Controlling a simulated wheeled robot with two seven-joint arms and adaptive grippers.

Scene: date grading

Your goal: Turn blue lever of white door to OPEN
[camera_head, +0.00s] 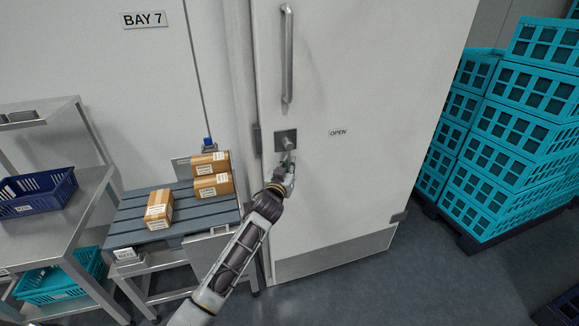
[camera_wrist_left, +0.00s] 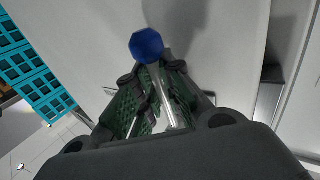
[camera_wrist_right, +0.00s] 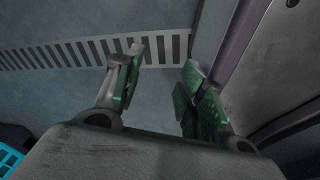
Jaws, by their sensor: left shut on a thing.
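The white door (camera_head: 375,75) stands in the middle of the head view, with a long vertical handle and a grey lever mount (camera_head: 285,137). The word OPEN (camera_head: 338,133) is on the door to the right of the mount. My left gripper (camera_head: 287,167) is at the lever just below the mount. In the left wrist view its fingers are shut on the lever's pale rod (camera_wrist_left: 168,110), and the blue knob (camera_wrist_left: 147,44) sticks out beyond the fingertips. The lever is mostly hidden in the head view. My right gripper (camera_wrist_right: 158,82) is open and empty, over grey floor.
A grey slatted table (camera_head: 185,213) with several cartons stands left of the door. A steel rack (camera_head: 75,220) with a dark blue crate (camera_head: 38,193) and a teal crate (camera_head: 62,280) is farther left. Teal crates (camera_head: 500,150) are stacked at right. Floor before the door is clear.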

